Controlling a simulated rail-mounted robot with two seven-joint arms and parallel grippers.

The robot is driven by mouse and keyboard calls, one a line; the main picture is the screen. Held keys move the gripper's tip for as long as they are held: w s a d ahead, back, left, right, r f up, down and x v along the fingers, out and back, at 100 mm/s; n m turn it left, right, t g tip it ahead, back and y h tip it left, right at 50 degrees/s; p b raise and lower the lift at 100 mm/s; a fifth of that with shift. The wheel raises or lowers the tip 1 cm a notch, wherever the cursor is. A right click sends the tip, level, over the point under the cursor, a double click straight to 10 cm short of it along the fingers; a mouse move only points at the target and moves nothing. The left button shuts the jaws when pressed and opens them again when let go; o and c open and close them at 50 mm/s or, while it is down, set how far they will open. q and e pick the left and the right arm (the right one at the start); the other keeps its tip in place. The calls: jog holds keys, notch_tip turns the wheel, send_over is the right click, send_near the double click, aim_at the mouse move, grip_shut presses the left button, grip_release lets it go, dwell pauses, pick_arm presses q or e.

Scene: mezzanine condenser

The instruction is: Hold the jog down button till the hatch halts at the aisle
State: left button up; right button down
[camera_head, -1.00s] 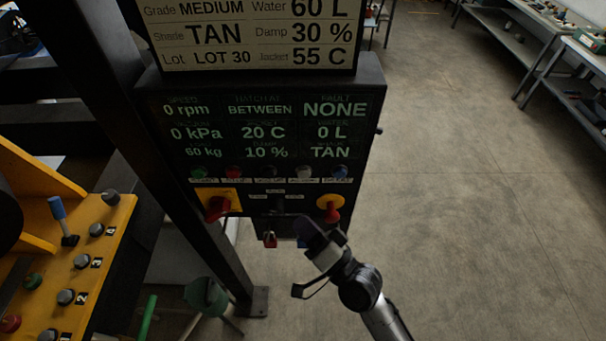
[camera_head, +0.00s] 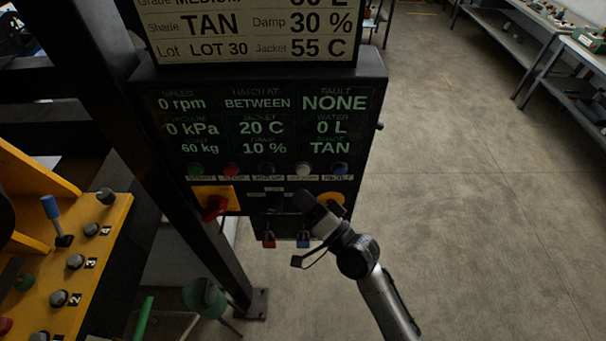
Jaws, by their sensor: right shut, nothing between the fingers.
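The dark control panel (camera_head: 165,140) stands at centre, its screen reading "BETWEEN" under a hatch heading and "NONE" under fault. Below the screen is a button row: green (camera_head: 196,169), red (camera_head: 231,169), dark (camera_head: 266,168), pale (camera_head: 303,168) and blue (camera_head: 340,168). The labels beneath are too small to read surely, so I cannot confirm which is jog down. My right gripper (camera_head: 306,202) is shut and empty, its tip a little below the pale button and apparently apart from it. The hatch is not recognisable. My left gripper is out of view.
A red rotary switch (camera_head: 214,206) sits at the panel's lower left. Red (camera_head: 268,240) and blue (camera_head: 303,240) tags hang below. A yellow console (camera_head: 100,225) with knobs is at left, near a dark post (camera_head: 200,225). Open floor lies right.

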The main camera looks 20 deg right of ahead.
aim_at(303, 170)
jog(key=shift+w+d, duration=0.3)
jog(key=shift+w, duration=0.35)
jog(key=shift+w+d, duration=0.25)
jog(key=shift+w, duration=0.4)
jog(key=shift+w, duration=0.2)
dwell(1.2)
jog(key=shift+w+d, duration=0.15)
jog(key=shift+w, duration=0.05)
jog(key=shift+w+d+b, duration=0.15)
jog(key=shift+w+b, duration=0.15)
jog(key=shift+w, duration=0.1)
dwell(0.8)
jog(key=shift+s, duration=0.15)
dwell(3.3)
jog(key=shift+s+a+p, duration=0.3)
jog(key=shift+s+p, duration=0.2)
jog(key=shift+s, duration=0.15)
